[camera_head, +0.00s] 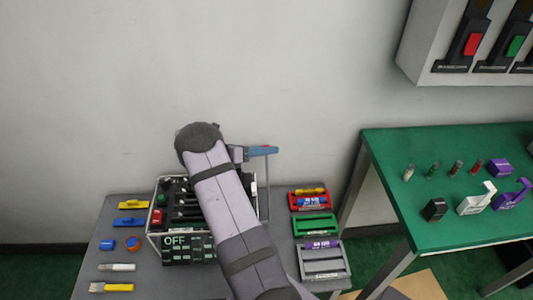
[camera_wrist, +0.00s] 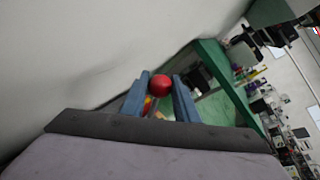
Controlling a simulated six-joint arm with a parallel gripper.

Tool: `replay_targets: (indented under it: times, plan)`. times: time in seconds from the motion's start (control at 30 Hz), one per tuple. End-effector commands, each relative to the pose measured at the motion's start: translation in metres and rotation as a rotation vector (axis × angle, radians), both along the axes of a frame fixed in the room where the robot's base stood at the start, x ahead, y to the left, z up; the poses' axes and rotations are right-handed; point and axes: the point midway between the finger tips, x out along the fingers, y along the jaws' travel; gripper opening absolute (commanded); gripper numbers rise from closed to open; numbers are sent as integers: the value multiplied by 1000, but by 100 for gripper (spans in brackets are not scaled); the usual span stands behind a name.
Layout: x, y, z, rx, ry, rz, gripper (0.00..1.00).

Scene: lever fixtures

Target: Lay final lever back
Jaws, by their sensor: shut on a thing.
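My gripper (camera_head: 270,150) is at the right of the lever fixture, raised above the table, its blue fingers pointing right. In the wrist view my gripper (camera_wrist: 159,92) is shut on a red ball knob (camera_wrist: 160,82), which sits between the two fingertips. The lever fixture (camera_head: 188,250) is a framed box with black levers, a green knob, a red block and a panel reading OFF. My arm covers its middle and right part, so the lever shaft below the knob is hidden.
The grey table holds yellow, blue and white pieces (camera_head: 120,267) at left. Red, green (camera_head: 315,225) and grey trays stand right of the fixture. A green table (camera_head: 450,150) with small parts is farther right. A wall cabinet (camera_head: 440,60) hangs above it.

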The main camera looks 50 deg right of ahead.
Motion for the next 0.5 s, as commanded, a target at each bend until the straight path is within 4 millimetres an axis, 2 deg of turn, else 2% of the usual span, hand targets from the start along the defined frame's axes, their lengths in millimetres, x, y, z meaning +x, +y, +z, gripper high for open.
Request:
replay_targets:
  times: [0.47, 0.5]
  plan:
    - [4, -3, -3, 13, 9, 6, 0]
    - [4, -3, -3, 13, 9, 6, 32]
